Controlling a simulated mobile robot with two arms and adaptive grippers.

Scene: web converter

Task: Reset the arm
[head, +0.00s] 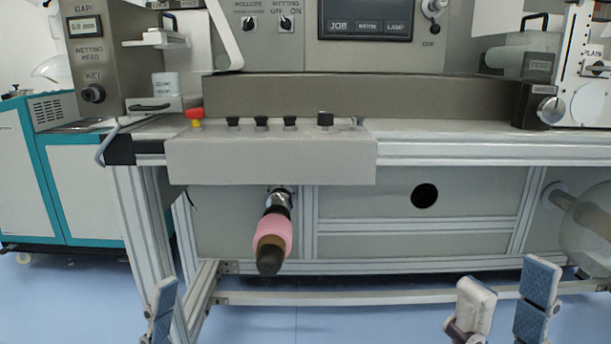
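My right gripper (507,285) is at the bottom right, its two blue-and-white padded fingers pointing up and spread apart. Nothing shows between them. My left gripper (161,305) is at the bottom left, low in front of the machine's left leg. It shows edge-on, so its opening cannot be judged. No object shows at its fingertip. Both grippers appear below the machine's control ledge in the picture. The rest of both arms is outside the view.
The converter's grey control box (270,160) carries a red emergency button (195,117) and several black knobs. A pink roll (273,234) on a shaft sticks out below it. Metal frame legs (135,230) stand at left. A teal-and-white cabinet (85,185) is far left. Blue floor (340,325) lies open between the grippers.

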